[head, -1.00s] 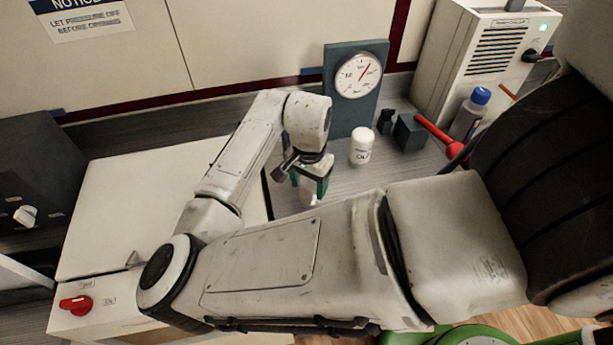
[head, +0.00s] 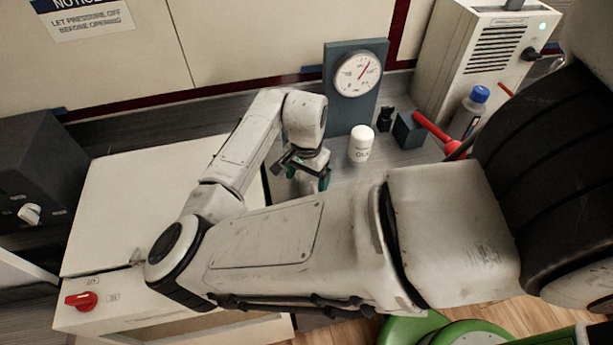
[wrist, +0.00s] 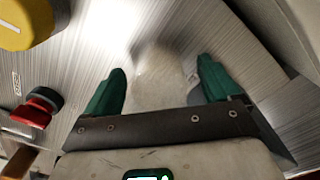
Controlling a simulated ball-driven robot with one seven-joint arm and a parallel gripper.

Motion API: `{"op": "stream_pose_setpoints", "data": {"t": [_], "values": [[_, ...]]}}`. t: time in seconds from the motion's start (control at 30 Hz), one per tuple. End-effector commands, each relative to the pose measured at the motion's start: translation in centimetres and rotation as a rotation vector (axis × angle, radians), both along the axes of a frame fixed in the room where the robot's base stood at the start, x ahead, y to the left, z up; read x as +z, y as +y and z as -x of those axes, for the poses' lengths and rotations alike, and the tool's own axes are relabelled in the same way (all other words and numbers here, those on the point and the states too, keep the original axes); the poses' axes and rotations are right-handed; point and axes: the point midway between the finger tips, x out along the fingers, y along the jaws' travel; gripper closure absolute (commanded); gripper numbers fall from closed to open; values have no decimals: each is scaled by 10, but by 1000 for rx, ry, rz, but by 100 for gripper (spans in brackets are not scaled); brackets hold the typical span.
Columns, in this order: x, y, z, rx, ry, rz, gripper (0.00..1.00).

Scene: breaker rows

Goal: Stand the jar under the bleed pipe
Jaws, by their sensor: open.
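In the wrist view a pale, frosted jar (wrist: 158,75) stands between the two green fingers of my gripper (wrist: 158,88). The fingers are open, with a narrow gap seeming to show on each side of the jar. In the head view my gripper (head: 308,174) is low over the grey bench, and the jar is hidden behind it and my arm. I cannot make out the bleed pipe for certain; a dark block (head: 409,131) with a red lever (head: 437,132) stands to the right.
A blue-capped bottle (head: 470,112) and a vented cabinet (head: 488,60) are farther right. The wrist view shows a yellow knob (wrist: 27,22) and a red knob (wrist: 35,109) at left.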

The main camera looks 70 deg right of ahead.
Motion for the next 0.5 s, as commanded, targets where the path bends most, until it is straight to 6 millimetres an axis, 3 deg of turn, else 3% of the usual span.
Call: {"op": "stream_pose_setpoints", "data": {"t": [0.3,0.5], "values": [[7,0,0,0,-1,1,11],[39,-1,0,-2,-2,4,11]]}}
